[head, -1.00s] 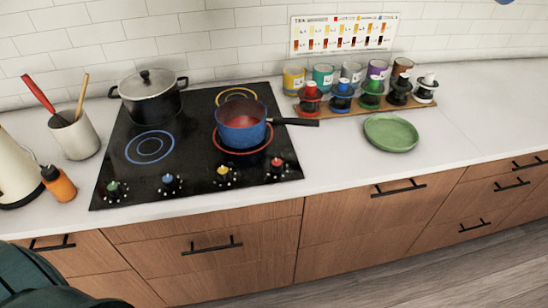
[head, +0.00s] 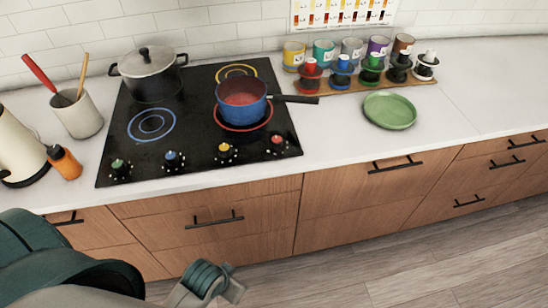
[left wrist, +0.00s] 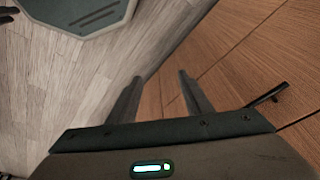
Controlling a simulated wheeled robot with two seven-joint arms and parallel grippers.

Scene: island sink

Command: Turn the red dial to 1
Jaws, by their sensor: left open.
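The red dial (head: 277,140) is at the right end of the row of dials along the front of the black cooktop (head: 200,150). The yellow dial (head: 224,150), blue dial (head: 171,159) and green dial (head: 118,167) are to its left. The marks around the red dial are too small to read. My left gripper (left wrist: 160,85) is open and empty in the left wrist view, in front of the wooden cabinet fronts and over the floor. In the head view its arm comes in at the lower left, well below the dials. My right gripper is not in view.
A blue pan (head: 241,100) stands on the red burner ring, its handle pointing right. A lidded pot (head: 149,76) stands at the back left. Drawer handles (head: 214,219) stick out below the counter. The counter right of the cooktop holds a green plate (head: 389,110).

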